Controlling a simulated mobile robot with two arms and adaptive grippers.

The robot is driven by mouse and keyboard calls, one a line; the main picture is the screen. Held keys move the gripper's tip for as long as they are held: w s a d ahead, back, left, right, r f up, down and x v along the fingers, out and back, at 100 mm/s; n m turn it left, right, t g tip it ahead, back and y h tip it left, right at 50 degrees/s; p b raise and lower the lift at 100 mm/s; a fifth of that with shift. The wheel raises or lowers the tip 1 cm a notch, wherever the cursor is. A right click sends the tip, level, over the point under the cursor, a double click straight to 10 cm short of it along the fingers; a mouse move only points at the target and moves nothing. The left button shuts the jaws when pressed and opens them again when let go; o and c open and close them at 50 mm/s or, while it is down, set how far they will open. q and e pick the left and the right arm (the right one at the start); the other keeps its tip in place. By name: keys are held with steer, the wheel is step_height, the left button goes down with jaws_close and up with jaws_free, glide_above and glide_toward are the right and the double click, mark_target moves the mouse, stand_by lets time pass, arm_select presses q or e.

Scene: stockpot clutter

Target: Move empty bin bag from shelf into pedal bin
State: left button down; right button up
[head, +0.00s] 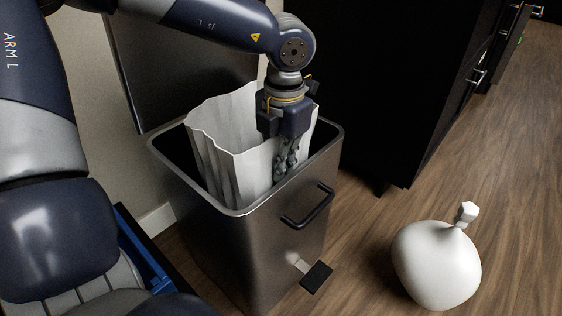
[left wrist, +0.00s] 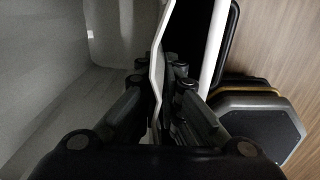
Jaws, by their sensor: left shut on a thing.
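The white empty bin bag (head: 222,140) stands open inside the steel pedal bin (head: 262,242), its wavy upper edge above the bin's rim. The bin's lid (head: 185,65) is raised against the wall. My left gripper (head: 285,165) points down at the bag's right side, inside the rim, shut on the bag's wall. In the left wrist view, the fingers (left wrist: 163,95) pinch the bag's edge between them, with the bag's white inside (left wrist: 60,80) to the left. The lower part of the bag is hidden in the bin. My right gripper is not in view.
A full, tied white bag (head: 437,266) sits on the wooden floor right of the bin. The bin has a front handle (head: 309,207) and a black pedal (head: 316,277). Dark cabinets (head: 400,80) stand behind.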

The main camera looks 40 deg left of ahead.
arm_select(q)
steer(key=c, duration=1.3)
jaws_free()
steer(key=shift+o, duration=1.7)
steer(key=shift+d, duration=0.1)
